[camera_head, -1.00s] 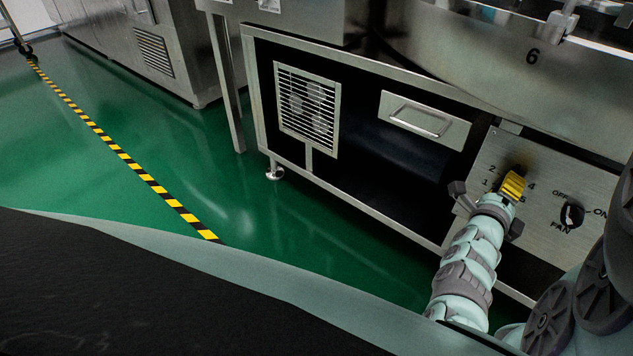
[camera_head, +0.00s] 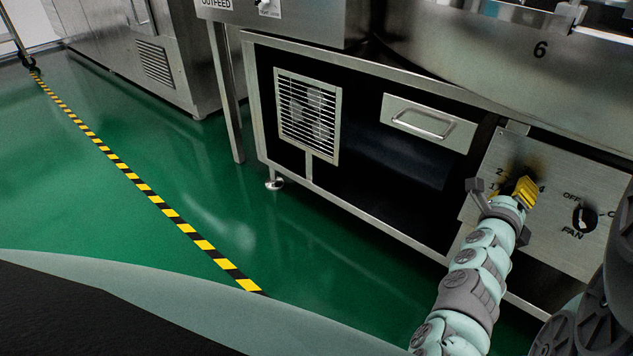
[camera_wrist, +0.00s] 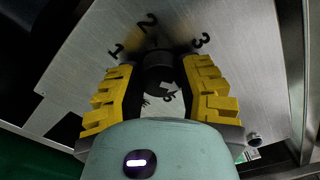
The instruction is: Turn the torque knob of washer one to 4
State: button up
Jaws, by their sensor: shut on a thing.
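The torque knob (camera_wrist: 158,80) is a small dark round knob on a steel panel (camera_wrist: 85,65), with the digits 1, 2 and 3 legible around it in the wrist view. My gripper (camera_wrist: 158,88) has its yellow ridged fingers on either side of the knob and is shut on it. I cannot tell which number the knob points to.
A black fan knob (camera_head: 585,219) marked OFF sits on the same panel, right of my gripper. A drawer handle (camera_head: 424,125) and a vent grille (camera_head: 308,115) are on the cabinet to the left. Green floor with yellow-black tape (camera_head: 180,228) lies open at the left.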

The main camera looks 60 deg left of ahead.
jog(key=o, duration=1.2)
jog(key=shift+a, duration=0.1)
jog(key=shift+o, duration=0.2)
jog(key=v, duration=1.2)
